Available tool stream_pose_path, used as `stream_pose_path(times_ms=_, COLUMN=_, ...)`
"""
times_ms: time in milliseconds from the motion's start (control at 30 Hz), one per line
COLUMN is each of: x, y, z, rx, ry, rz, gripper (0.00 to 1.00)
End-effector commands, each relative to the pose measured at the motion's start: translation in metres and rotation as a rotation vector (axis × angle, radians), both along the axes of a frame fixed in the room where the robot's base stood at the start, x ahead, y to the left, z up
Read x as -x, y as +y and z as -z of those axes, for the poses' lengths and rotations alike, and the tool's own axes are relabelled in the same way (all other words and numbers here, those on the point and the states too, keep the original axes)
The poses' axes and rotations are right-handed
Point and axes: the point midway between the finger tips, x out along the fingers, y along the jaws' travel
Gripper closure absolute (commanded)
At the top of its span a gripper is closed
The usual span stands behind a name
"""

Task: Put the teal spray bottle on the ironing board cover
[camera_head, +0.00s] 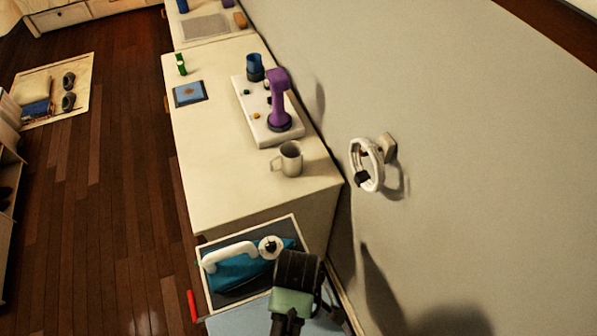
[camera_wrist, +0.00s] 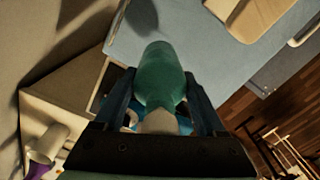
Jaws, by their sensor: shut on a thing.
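The teal spray bottle (camera_wrist: 160,75) is between the two fingers of my gripper (camera_wrist: 163,92) in the wrist view, which is shut on it. Its rounded body extends past the fingertips and its pale top is near the palm. The ironing board cover (camera_wrist: 210,62) is the light blue surface beyond the bottle; I cannot tell the gap between them. In the head view my gripper (camera_head: 298,270) is at the lower middle, above a strip of the blue cover (camera_head: 240,323) at the bottom edge.
A framed tray (camera_head: 203,285) with a white-handled iron (camera_head: 230,256) and a round white item adjoins the cover. A counter behind holds a grey mug (camera_head: 291,160) and a purple item (camera_head: 279,95). The wall is right. A beige object (camera_wrist: 250,14) lies on the cover.

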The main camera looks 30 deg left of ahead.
Motion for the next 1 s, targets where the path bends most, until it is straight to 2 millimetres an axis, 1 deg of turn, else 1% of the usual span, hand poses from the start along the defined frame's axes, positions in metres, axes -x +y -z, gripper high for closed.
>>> stream_pose_path(times_ms=67, x=0.0, y=0.0, z=0.006, rx=0.0, ry=0.001, rz=0.0, gripper=0.98)
stream_pose_path(times_ms=200, x=0.0, y=0.0, z=0.026, rx=0.001, ry=0.002, rz=0.001, gripper=0.98)
stream_pose_path(times_ms=333, x=0.0, y=0.0, z=0.039, rx=0.0, ry=0.0, rz=0.001, gripper=0.98)
stream_pose_path(times_ms=767, x=0.0, y=0.0, z=0.046, rx=-0.001, ry=-0.002, rz=0.001, gripper=0.98)
stream_pose_path(times_ms=800, x=0.0, y=0.0, z=0.046, rx=-0.001, ry=-0.001, rz=0.001, gripper=0.2)
stream_pose_path(times_ms=867, x=0.0, y=0.0, z=0.045, rx=-0.001, ry=-0.001, rz=0.001, gripper=0.09)
stream_pose_path(times_ms=900, x=0.0, y=0.0, z=0.045, rx=-0.001, ry=-0.001, rz=0.001, gripper=0.02)
stream_pose_path(times_ms=933, x=0.0, y=0.0, z=0.045, rx=-0.001, ry=-0.001, rz=0.001, gripper=0.0)
stream_pose_path(times_ms=1000, x=0.0, y=0.0, z=0.045, rx=-0.001, ry=-0.001, rz=0.001, gripper=0.0)
